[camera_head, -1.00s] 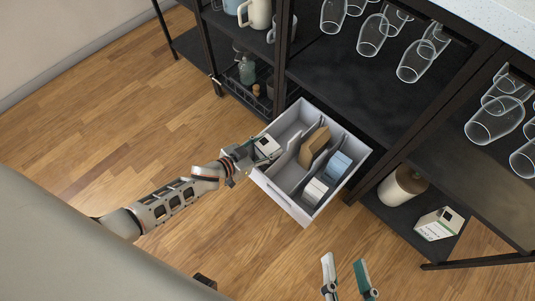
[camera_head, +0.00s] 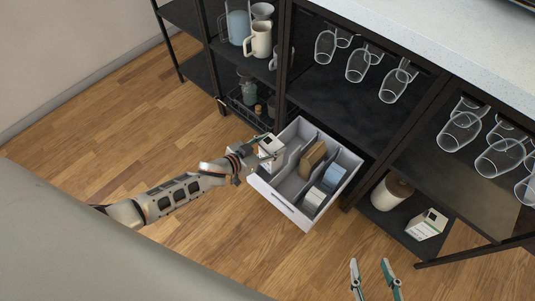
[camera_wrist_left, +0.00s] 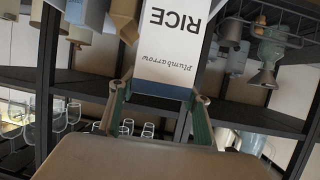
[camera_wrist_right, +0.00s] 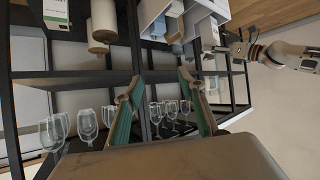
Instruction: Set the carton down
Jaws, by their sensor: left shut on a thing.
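A white carton (camera_head: 268,147) is at the left compartment of the open drawer (camera_head: 277,201) in the head view. In the left wrist view the carton (camera_wrist_left: 175,45) shows the words "RICE" and "Plumbarrow" and a blue band. My left gripper (camera_head: 262,150) is shut on the carton; its fingers also show in the left wrist view (camera_wrist_left: 158,98). I cannot tell whether the carton touches the drawer floor. My right gripper (camera_head: 370,264) is open and empty, in front of the cabinet and away from the drawer.
The drawer also holds a brown packet (camera_head: 312,158), a blue box (camera_head: 333,177) and a pale box (camera_head: 314,200), with dividers between. A jar (camera_head: 390,192) and another white carton (camera_head: 427,224) stand on the low right shelf.

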